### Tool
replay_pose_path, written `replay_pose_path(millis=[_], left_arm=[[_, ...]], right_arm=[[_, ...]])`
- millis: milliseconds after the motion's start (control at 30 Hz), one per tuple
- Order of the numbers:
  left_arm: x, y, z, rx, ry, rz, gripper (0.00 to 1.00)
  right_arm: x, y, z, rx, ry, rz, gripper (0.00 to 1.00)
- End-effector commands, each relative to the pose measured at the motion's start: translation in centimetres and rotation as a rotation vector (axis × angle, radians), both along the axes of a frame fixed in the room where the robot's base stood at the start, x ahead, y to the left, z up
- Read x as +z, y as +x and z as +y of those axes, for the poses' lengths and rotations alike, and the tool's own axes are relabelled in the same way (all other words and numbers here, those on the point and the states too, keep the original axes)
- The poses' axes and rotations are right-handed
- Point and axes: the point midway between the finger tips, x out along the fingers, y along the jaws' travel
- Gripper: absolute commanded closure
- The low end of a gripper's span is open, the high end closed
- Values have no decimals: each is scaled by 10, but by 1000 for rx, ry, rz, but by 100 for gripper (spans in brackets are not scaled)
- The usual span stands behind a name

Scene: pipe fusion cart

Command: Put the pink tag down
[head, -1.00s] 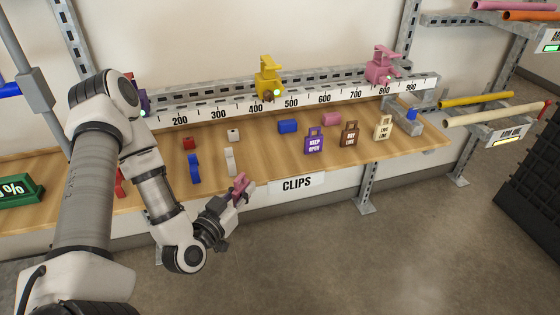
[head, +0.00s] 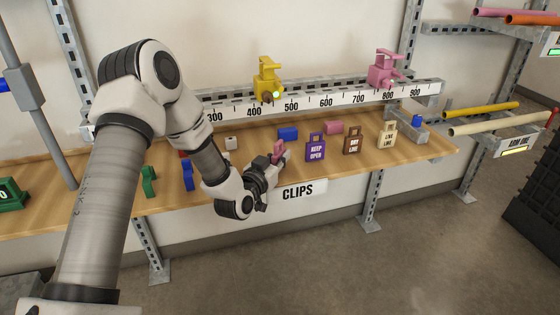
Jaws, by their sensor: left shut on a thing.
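The pink tag (head: 279,150) is in the jaws of my left gripper (head: 273,161), which is shut on it. The gripper is over the front edge of the wooden shelf (head: 420,155), just left of the purple KEEP OPEN tag (head: 316,149). The gripper hides part of the pink tag, and any writing on it cannot be read. I cannot tell whether the tag touches the shelf. My right gripper is not in view.
A brown tag (head: 352,141) and a cream tag (head: 387,136) stand right of the purple one. A blue block (head: 288,133) and a pink block (head: 333,127) lie behind. A ruler rail (head: 340,100) with yellow (head: 267,80) and pink (head: 385,70) valves runs along the back.

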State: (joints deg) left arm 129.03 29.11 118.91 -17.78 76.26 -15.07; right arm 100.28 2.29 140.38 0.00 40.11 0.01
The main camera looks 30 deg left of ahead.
Motion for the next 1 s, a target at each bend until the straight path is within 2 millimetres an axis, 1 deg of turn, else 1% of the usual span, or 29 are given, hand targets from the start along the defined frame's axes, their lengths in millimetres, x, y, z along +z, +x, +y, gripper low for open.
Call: replay_pose_path(millis=[33, 233, 333, 367, 400, 767, 867, 967, 1000], left_arm=[[-7, -1, 0, 1, 0, 1, 100], [-6, -1, 0, 1, -1, 0, 100], [-9, -1, 0, 1, -1, 1, 100], [-8, -1, 0, 1, -1, 0, 77], [-7, -1, 0, 1, -1, 0, 63], [-5, -3, 0, 1, -1, 1, 62], [-5, -16, 0, 3, -3, 3, 62], [-4, -39, -2, 3, -7, 3, 62], [-3, -50, -2, 4, -6, 4, 62]], right_arm=[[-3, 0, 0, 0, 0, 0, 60], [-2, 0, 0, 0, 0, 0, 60], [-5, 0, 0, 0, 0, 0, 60], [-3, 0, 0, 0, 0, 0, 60], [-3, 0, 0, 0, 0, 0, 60], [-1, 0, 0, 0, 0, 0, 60], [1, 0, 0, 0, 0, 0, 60], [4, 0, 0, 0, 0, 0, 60], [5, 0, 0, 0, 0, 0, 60]])
